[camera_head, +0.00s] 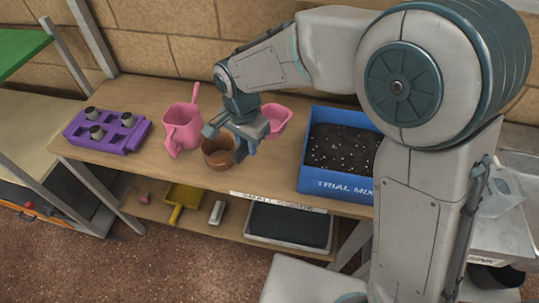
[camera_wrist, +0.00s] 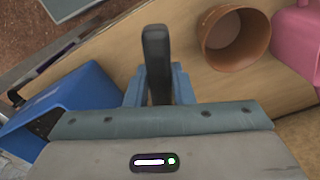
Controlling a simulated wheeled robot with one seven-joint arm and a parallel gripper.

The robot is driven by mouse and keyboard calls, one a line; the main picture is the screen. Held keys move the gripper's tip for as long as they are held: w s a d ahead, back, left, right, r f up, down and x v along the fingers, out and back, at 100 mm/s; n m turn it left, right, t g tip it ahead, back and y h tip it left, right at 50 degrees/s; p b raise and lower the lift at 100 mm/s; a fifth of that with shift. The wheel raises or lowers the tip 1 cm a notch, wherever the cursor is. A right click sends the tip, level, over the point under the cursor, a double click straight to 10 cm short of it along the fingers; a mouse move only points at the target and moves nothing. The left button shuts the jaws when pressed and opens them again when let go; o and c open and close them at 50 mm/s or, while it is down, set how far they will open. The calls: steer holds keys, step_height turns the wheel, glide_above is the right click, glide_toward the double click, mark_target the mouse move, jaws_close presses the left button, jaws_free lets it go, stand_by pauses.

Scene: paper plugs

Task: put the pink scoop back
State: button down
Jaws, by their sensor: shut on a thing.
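The pink scoop (camera_head: 276,119) shows in the head view just right of and behind my gripper (camera_head: 230,143), above the bench. My gripper is shut. In the wrist view a dark bar, which looks like the scoop's handle (camera_wrist: 157,60), stands between the fingers (camera_wrist: 158,90). The pink bowl is hidden in that view. In the head view my gripper partly covers the terracotta pot (camera_head: 216,155). The pot also shows in the wrist view, to the right of the fingers (camera_wrist: 234,38), and it looks empty.
A pink jug (camera_head: 183,130) stands left of the pot, and a purple tray (camera_head: 109,142) lies farther left. A blue tub of dark soil (camera_head: 335,186) stands to the right. The lower shelf holds a yellow scoop (camera_head: 185,197) and a black tray (camera_head: 289,228).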

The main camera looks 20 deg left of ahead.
step_height(320, 180, down, 10)
steer(key=shift+r+p, duration=0.15)
steer(key=shift+p, duration=0.2)
steer(key=c, duration=1.3)
jaws_free()
steer(key=shift+o, duration=0.2)
steer(key=r, duration=1.2)
steer(key=shift+s, duration=0.2)
